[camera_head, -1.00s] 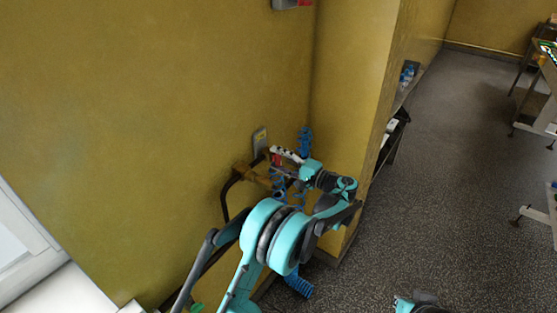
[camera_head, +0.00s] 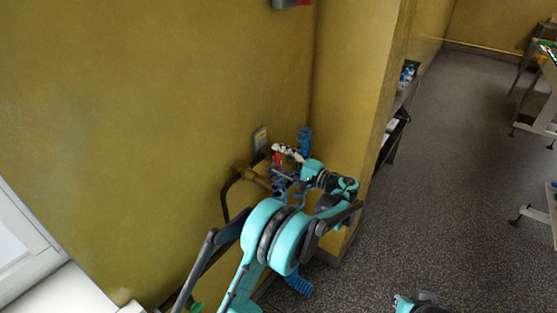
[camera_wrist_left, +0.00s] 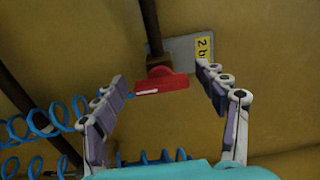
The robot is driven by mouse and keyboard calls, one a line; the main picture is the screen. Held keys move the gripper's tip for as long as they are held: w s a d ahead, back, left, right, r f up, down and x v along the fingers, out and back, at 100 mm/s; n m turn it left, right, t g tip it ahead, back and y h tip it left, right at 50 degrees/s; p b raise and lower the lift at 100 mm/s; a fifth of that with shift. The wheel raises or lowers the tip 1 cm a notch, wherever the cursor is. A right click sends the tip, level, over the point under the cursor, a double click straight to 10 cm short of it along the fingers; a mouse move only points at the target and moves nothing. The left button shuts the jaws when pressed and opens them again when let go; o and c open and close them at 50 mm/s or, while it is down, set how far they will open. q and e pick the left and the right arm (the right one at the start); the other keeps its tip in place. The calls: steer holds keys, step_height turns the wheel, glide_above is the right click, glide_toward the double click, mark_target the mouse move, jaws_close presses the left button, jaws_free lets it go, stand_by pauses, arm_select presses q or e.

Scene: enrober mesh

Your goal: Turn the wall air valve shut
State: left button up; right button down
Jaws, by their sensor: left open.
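The air valve's red handle (camera_wrist_left: 161,83) shows in the left wrist view, below a brass body (camera_wrist_left: 159,65) on a dark pipe. In the head view a bit of the red handle (camera_head: 277,159) shows beside my gripper. My left gripper (camera_wrist_left: 167,82) is open. Its two fingers stand on either side of the handle, with visible gaps to it; the depth between them is hard to tell. In the head view my left gripper (camera_head: 280,162) is small at the wall.
Blue coiled air hoses (camera_head: 304,141) hang close to my left gripper and also show in the left wrist view (camera_wrist_left: 40,122). A grey plate (camera_wrist_left: 200,50) with a yellow label is behind the valve. A wall corner (camera_head: 350,110) stands just right of the arm.

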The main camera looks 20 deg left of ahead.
arm_select(q)
steer(key=v, duration=1.1)
steer(key=shift+d, duration=0.35)
steer(key=shift+s, duration=0.1)
